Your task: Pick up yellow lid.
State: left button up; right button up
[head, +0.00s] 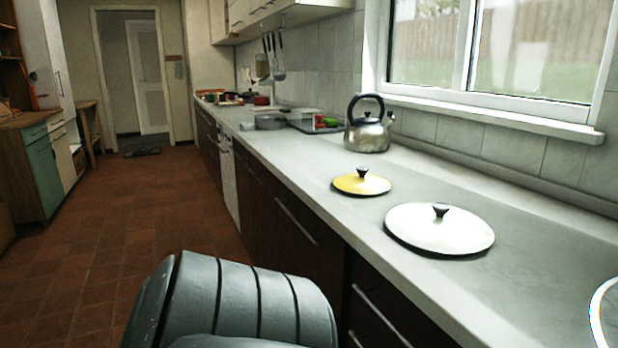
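The yellow lid (349,186) lies flat on the grey counter in the head view, near its front edge, with a dark knob on top. A larger white lid (440,236) with a dark knob lies to its right and nearer to me. The two lids are apart. Neither of my grippers shows in the view. A grey rounded link, part of my own body, fills the bottom middle, in front of the counter.
A metal kettle (368,130) with a dark handle stands behind the yellow lid. A grey pan (270,122) and other kitchenware stand farther along the counter (290,165). A white rim (598,312) shows at the lower right. The tiled floor (130,220) is open on the left.

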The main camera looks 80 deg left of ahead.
aim_at(361, 183)
jog(key=k+j+u, duration=0.1)
jog(key=j+u, duration=0.6)
jog(key=j, duration=0.1)
